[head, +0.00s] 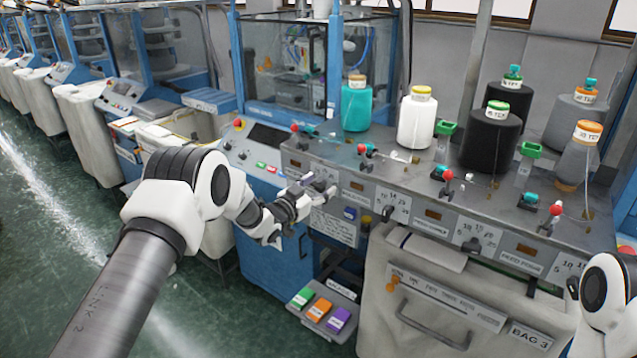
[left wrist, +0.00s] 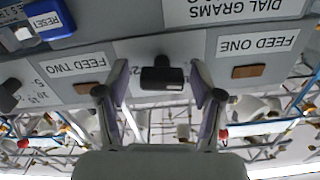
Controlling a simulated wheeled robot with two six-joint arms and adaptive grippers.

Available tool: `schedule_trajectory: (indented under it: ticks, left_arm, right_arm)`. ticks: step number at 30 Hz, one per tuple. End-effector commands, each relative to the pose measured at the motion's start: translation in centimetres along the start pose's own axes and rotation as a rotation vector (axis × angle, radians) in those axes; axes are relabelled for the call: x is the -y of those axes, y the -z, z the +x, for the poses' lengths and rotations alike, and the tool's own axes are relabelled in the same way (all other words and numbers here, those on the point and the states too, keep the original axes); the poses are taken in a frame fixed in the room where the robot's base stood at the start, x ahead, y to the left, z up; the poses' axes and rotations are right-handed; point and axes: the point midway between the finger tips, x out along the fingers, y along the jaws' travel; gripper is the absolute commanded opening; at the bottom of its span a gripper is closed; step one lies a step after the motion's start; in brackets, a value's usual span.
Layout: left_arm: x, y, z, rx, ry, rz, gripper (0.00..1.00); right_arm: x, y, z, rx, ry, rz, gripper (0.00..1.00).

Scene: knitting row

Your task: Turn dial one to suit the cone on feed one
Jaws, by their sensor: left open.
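Dial one, a black knob (left wrist: 162,76), stands on the grey panel between the FEED ONE label (left wrist: 257,43) and the FEED TWO label (left wrist: 76,66), which appear upside down in the left wrist view. My left gripper (left wrist: 160,82) is open, with one finger on each side of the knob and visible gaps to it. In the head view my left gripper (head: 318,187) is at the left part of the panel and hides the dial. A teal cone (head: 357,108) with a tan-and-orange top stands leftmost on the machine top; its writing is too small to read. My right gripper is out of view.
A white cone (head: 416,122), a black cone (head: 489,140) and grey cones stand further right. A blue RESET button (left wrist: 50,24) is near the dial. A white bag (head: 437,290) hangs below the panel. Coloured blocks (head: 320,308) sit on a low tray.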

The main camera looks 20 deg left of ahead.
Motion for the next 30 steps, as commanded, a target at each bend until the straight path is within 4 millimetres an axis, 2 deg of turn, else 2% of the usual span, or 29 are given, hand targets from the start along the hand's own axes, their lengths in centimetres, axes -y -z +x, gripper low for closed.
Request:
schedule_trajectory:
  ticks: [6,7,12,22,30]
  left_arm:
    - [0.0,-0.1,0.2,0.001,0.0,-0.001,0.67]
    - [0.0,-0.1,0.2,0.001,0.0,-0.001,0.63]
    - [0.0,-0.1,0.1,0.001,0.0,-0.001,0.06]
    - [-0.1,-0.2,0.1,0.0,0.0,0.018,0.06]
    - [-0.1,-0.5,0.1,-0.001,0.0,0.134,0.06]
  right_arm:
    - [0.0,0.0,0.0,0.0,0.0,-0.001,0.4]
    - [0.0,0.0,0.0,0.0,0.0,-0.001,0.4]
    - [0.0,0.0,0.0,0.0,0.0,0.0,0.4]
    - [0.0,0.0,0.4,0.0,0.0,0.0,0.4]
    - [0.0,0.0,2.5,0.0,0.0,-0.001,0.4]
